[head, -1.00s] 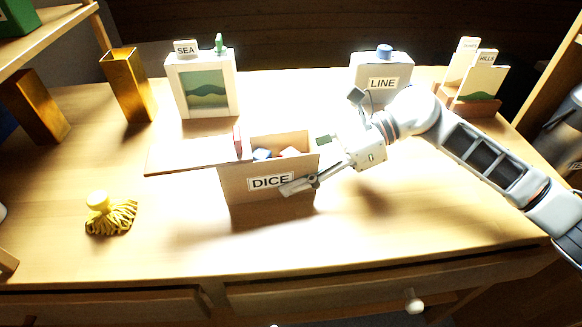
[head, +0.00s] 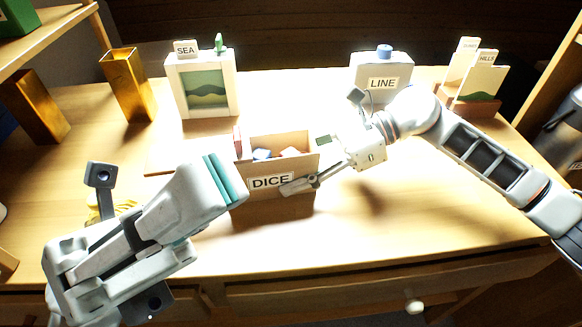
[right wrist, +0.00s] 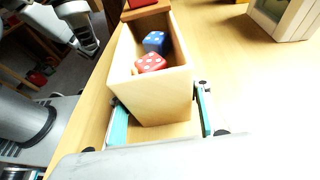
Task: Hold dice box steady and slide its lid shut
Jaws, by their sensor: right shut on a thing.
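The dice box (head: 240,200) is a pale wooden box with a DICE label and an open top. A red and a blue die (right wrist: 154,42) lie inside. The lid's end with a red upright piece (head: 237,140) is at the box's left edge. My right gripper (head: 303,162) is shut on the box's right end, one finger on each side. My left gripper (head: 225,180) hangs in front of the box's left end, its teal pads close together and empty.
A SEA box (head: 202,85) and a LINE box (head: 382,80) stand at the back. Brass-coloured vase (head: 128,85) is at the back left, cards in a stand (head: 475,85) at the right. A yellow tassel brush (head: 128,205) is partly hidden. The front right table is clear.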

